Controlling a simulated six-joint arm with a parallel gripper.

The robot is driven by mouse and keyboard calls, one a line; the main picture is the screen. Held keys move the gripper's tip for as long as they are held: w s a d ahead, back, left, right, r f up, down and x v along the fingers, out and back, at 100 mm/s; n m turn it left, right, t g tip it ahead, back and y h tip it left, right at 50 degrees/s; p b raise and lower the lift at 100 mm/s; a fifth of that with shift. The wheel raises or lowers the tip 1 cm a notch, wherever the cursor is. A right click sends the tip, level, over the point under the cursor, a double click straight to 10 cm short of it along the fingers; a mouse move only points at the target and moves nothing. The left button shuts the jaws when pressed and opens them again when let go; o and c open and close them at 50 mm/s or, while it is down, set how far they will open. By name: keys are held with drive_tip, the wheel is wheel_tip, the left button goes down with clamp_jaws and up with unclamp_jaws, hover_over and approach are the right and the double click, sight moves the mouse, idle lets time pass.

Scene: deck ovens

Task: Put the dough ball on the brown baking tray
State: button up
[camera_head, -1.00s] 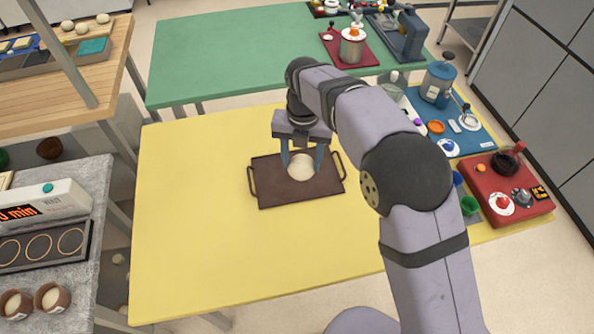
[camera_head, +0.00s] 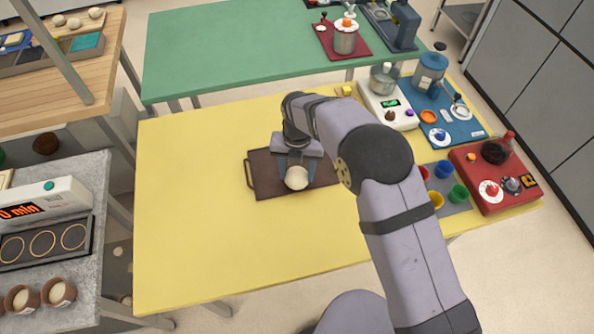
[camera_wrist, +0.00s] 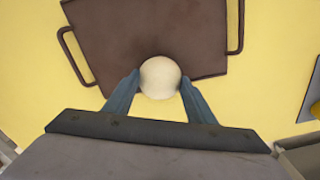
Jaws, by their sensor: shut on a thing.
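The pale dough ball (camera_head: 297,178) is between the fingers of my gripper (camera_head: 296,172) in the head view. The wrist view shows the ball (camera_wrist: 160,77) with a blue finger against each side, so my gripper (camera_wrist: 160,92) is shut on it. The brown baking tray (camera_head: 262,179) lies flat on the yellow table, with a handle at each end. The ball is over the tray's near edge in both views. I cannot tell whether the ball touches the tray (camera_wrist: 120,35). My arm hides the tray's right end in the head view.
The yellow table (camera_head: 190,230) is clear left of and in front of the tray. To the right stand several coloured cups (camera_head: 443,185), a red station (camera_head: 495,178), a blue station (camera_head: 445,115) and a white scale (camera_head: 388,108). A green table (camera_head: 230,55) is behind.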

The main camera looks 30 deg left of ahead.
sight(297, 173)
drive_tip(key=shift+f, duration=0.4)
drive_tip(key=shift+f, duration=0.1)
drive_tip(key=o, duration=1)
wheel_tip(297, 173, up, 12)
drive_tip(key=b, duration=0.3)
